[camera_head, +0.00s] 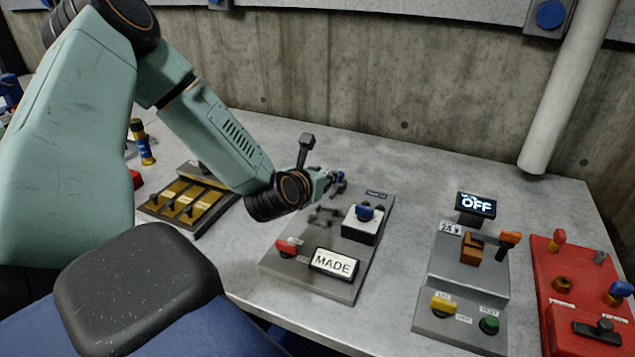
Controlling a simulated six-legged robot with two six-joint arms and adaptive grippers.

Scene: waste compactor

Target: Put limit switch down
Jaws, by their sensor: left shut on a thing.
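My left gripper (333,181) reaches in from the left and hangs over the back part of a grey panel (347,288). It is shut on a small blue-and-dark thing (341,178), mostly hidden by the gripper. I cannot tell for sure whether this is the limit switch. Below the gripper, a dark grey bracket-like part (322,216) sits on the panel. To its right is a pale box with a blue knob (364,212). My right gripper is not in view.
Right of the panel stands a grey console (459,285) with an OFF display (476,204), and a red panel (566,278) at the far right. A board with yellow plates (187,203) lies at left. Bare table separates the panels. A concrete wall (400,90) stands behind.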

